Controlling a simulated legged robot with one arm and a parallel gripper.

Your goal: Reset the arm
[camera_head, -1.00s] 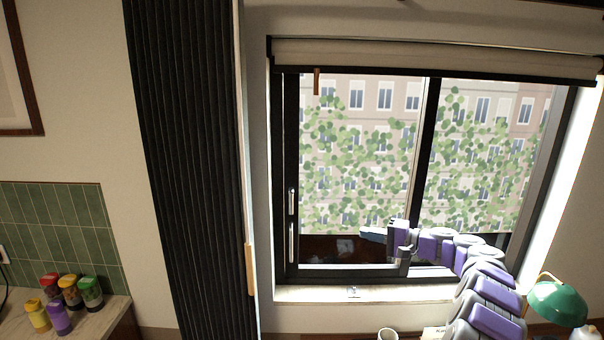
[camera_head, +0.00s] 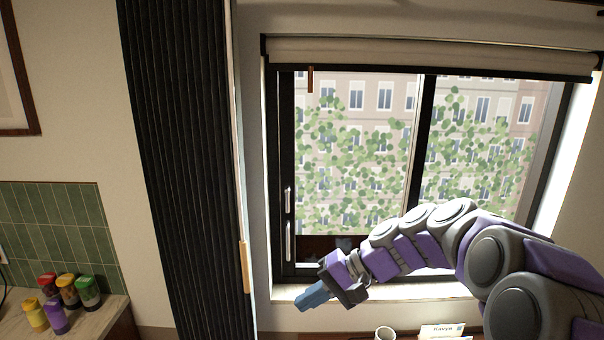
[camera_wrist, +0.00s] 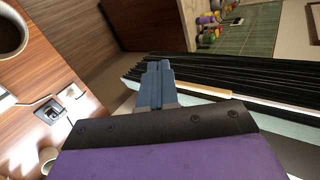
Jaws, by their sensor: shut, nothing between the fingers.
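My arm, purple and grey, reaches in from the lower right of the head view. My gripper (camera_head: 314,297) has blue-grey fingers that are shut with nothing between them. It is in front of the window's lower left corner and points left and down. In the wrist view my gripper (camera_wrist: 157,70) shows its two fingers together, pointing toward the black folding partition (camera_wrist: 200,72). The gripper appears apart from everything around it.
The window (camera_head: 360,160) fills the right, with a rolled blind (camera_head: 430,58) above. The black partition (camera_head: 185,170) stands left of it. Several colored jars (camera_head: 68,292) stand on the counter at far left. A white cup (camera_head: 385,333) and a small card (camera_head: 441,331) are below my arm.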

